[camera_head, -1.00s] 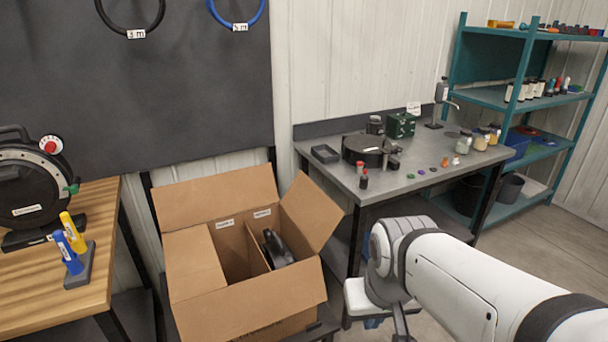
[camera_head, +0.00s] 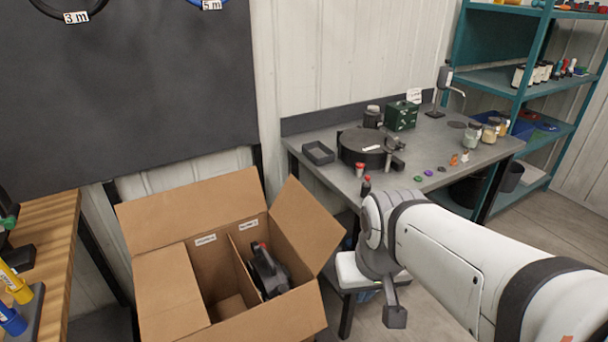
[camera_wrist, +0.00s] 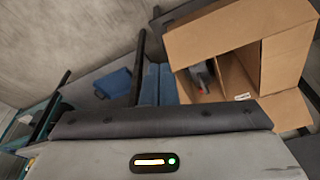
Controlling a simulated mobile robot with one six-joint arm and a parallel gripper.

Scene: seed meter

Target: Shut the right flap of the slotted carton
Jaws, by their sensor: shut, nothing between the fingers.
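The brown slotted carton (camera_head: 222,260) stands open at the lower left of the head view, and at the upper right of the wrist view (camera_wrist: 276,62). Its right flap (camera_head: 305,225) stands raised and leans outward to the right. The left flap (camera_head: 168,292) lies folded inward over the left part. The back flap (camera_head: 190,212) stands up, and the front flap (camera_head: 268,326) slopes outward. A dark tool with a red part (camera_head: 268,270) lies in the right compartment. My gripper (camera_head: 396,316) is shut and empty, right of the carton and apart from it.
A grey workbench (camera_head: 325,178) with a round black device and small jars stands behind my arm. A white-topped stool (camera_head: 350,272) is between carton and arm. A wooden table (camera_head: 52,235) stands at the left, and teal shelving (camera_head: 500,85) at the right.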

